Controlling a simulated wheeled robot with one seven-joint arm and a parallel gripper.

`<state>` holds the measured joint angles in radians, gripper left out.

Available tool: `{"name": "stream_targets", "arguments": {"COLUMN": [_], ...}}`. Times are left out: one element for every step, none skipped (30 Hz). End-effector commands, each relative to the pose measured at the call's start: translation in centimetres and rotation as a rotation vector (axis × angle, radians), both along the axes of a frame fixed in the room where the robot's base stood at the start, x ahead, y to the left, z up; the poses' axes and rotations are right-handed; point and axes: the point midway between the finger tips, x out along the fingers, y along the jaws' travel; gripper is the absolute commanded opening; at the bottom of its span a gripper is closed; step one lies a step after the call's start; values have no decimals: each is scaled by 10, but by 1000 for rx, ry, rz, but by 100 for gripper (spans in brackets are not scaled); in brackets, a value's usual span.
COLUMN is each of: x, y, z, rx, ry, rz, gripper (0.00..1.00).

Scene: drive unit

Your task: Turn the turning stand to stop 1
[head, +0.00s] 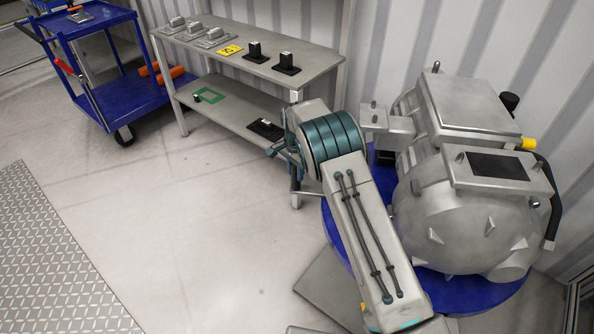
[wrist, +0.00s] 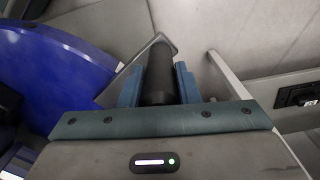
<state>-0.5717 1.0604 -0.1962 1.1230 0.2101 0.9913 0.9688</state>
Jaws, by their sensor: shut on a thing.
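The turning stand is a round blue turntable (head: 345,235) on the floor at the right in the head view. It carries a large grey drive unit (head: 465,215). Its blue edge also shows at the left of the wrist view (wrist: 55,75). In the wrist view a black round bar, like a handle (wrist: 157,70), stands between the two blue fingers of my gripper (wrist: 158,88), which is shut on it. Where the bar joins the stand is hidden. In the head view my arm hides much of the gripper and the bar. I see no stop marking.
A grey two-level bench (head: 270,45) with several small fixtures stands behind my arm along the wall. A blue cart (head: 110,75) is at the far left. The floor (head: 200,230) left of my arm is clear, with a tread-plate mat (head: 55,260) beyond.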

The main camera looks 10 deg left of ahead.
Motion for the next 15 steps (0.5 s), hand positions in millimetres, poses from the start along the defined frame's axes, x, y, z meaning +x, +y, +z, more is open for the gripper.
{"name": "stream_targets", "arguments": {"x": [9, 9, 10, 9, 9, 8, 7, 7, 6, 5, 5, 4, 4, 4, 4], "y": [-2, -2, -3, -3, -3, -2, -2, -1, 0, 1, 2, 2, 3, 3, 3], "z": [5, 5, 6, 6, 5, 5, 5, 4, 4, 4, 4, 4, 5, 7, 10], "rx": [3, 3, 3, 3, 3, 4, 3, 3, 3, 3, 3, 3, 3, 3, 3], "ry": [-28, -28, -28, -28, -27, -25, -23, -22, -22, -20, -20, -19, -19, -19, -19], "rz": [-1, -2, -3, -3, -3, -2, -1, 0, 1, 2, 3, 4, 4, 4, 4], "gripper": [0, 35, 46, 50, 50, 50, 50, 50, 50, 50, 50, 50, 50, 50, 50]}}
